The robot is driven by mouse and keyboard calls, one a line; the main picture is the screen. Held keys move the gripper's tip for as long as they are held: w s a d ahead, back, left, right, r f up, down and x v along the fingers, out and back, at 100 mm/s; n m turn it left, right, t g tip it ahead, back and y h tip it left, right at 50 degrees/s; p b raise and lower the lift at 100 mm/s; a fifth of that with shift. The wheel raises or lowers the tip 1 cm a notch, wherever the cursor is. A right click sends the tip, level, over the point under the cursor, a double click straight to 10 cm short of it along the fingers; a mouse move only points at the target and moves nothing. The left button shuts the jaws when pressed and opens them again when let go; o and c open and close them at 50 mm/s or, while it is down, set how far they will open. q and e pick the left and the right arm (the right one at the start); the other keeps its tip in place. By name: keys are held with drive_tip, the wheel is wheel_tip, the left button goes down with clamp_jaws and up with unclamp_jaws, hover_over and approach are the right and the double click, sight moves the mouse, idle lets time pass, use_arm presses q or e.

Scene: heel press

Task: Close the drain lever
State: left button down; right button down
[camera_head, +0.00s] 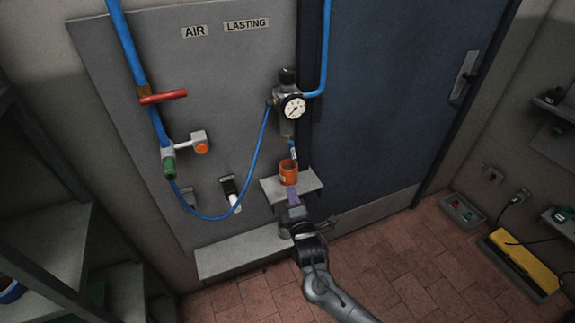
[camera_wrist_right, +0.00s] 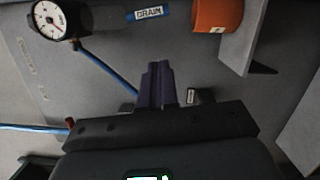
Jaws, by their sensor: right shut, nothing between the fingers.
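The drain lever (camera_head: 292,150) hangs below the gauge regulator, just above an orange cup, and carries a blue tag. In the right wrist view the blue DRAIN tag (camera_wrist_right: 149,13) shows at the top edge. Whether the lever is open or closed is too small to tell. My right gripper (camera_head: 292,192) is below and in front of the orange cup, apart from the lever. Its purple fingers (camera_wrist_right: 157,85) are shut together with nothing between them. My left gripper is not in view.
The orange cup (camera_head: 288,172) stands on a small grey shelf (camera_head: 312,181); it also shows in the wrist view (camera_wrist_right: 215,14). The pressure gauge (camera_head: 292,107) is above the lever. A blue hose (camera_head: 262,140) loops left of it. A red-handled valve (camera_head: 162,97) is farther left.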

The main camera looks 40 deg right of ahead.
sight(292, 151)
drive_tip(key=shift+a, duration=0.15)
drive_tip(key=s+d+b+x, duration=0.1)
drive_tip(key=d+b+x, duration=0.1)
drive_tip(key=x, duration=1)
drive_tip(key=shift+w+d+r+b, duration=0.25)
drive_tip(key=shift+d+b, duration=0.25)
drive_tip(key=shift+b, duration=0.25)
drive_tip(key=shift+s, duration=0.1)
drive_tip(key=shift+d+n+p, duration=0.15)
drive_tip(key=shift+n+p, duration=0.15)
drive_tip(key=shift+p, duration=0.15)
